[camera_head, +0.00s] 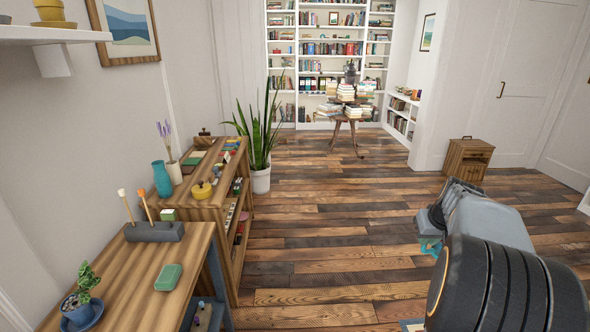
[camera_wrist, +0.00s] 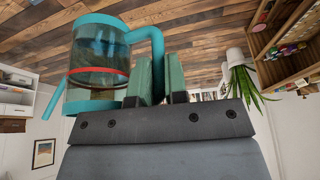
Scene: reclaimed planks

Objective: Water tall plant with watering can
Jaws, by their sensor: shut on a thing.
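The tall plant (camera_head: 258,132) has long upright leaves in a white pot on the floor, beyond the wooden shelf unit at left centre. It also shows upside down at the right of the wrist view (camera_wrist: 240,78). My gripper (camera_wrist: 163,68) is shut on the watering can (camera_wrist: 88,98), with its green finger pads at the handle side. The can is teal with a see-through body and a red band. In the head view only a teal bit of the can (camera_head: 431,245) shows behind my arm at the right, well apart from the plant.
A wooden shelf unit (camera_head: 205,212) with small items and a nearer wooden table (camera_head: 120,280) line the left wall. A round table with stacked books (camera_head: 345,120) stands at the back. A small wooden cabinet (camera_head: 468,158) is at the right. The plank floor (camera_head: 330,205) between is clear.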

